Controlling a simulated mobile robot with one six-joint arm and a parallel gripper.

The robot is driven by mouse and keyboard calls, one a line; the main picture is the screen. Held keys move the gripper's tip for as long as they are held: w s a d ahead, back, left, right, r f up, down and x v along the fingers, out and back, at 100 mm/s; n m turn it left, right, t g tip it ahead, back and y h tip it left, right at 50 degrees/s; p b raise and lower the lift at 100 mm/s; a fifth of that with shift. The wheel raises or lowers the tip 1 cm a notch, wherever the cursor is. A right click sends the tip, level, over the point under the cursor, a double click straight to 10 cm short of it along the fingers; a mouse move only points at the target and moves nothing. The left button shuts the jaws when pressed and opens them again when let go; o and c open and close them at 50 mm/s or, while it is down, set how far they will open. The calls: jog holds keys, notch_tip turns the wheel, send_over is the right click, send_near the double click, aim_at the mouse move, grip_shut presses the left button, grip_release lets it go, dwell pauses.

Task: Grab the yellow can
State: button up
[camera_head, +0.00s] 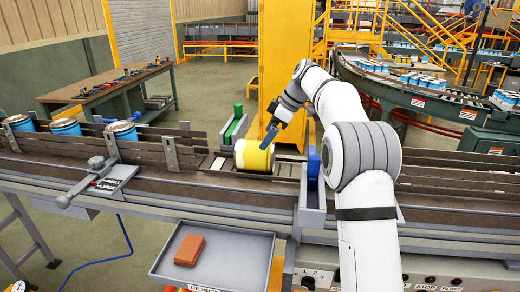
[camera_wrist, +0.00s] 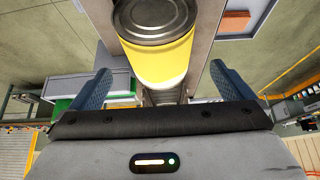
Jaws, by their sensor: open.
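My gripper (camera_head: 270,137) is at the right rear of the can in the head view. In the wrist view my gripper (camera_wrist: 158,90) has its two blue fingers spread wide, with the can roughly centred between their lines. Nothing is held.
Blue cans (camera_head: 65,126) stand on the conveyor at left. A metal tray (camera_head: 235,245) with a red-brown block (camera_head: 189,250) sits in front. A blue part (camera_head: 314,163) stands right of the can, and a green part (camera_head: 237,112) behind it. Low rails (camera_head: 85,148) line the conveyor.

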aim_at(258, 150)
jog(key=shift+w+a+f, duration=0.2)
jog(key=shift+w+a, duration=0.05)
jog(key=shift+s+a+f, duration=0.25)
jog(key=shift+a+f, duration=0.3)
jog(key=shift+f, duration=0.05)
jog(key=shift+d+f+p+x, duration=0.15)
jog(key=shift+p+x, duration=0.5)
jog(key=shift+x, duration=0.7)
jog(key=shift+d+f+p+x, duration=0.1)
jog(key=shift+d+p+x, duration=0.15)
jog(key=shift+p+x, duration=0.7)
jog(key=shift+w+a+f+b, duration=0.15)
jog(key=shift+w+f+b, duration=0.05)
jog(key=shift+b, duration=0.15)
jog(key=c, duration=0.9)
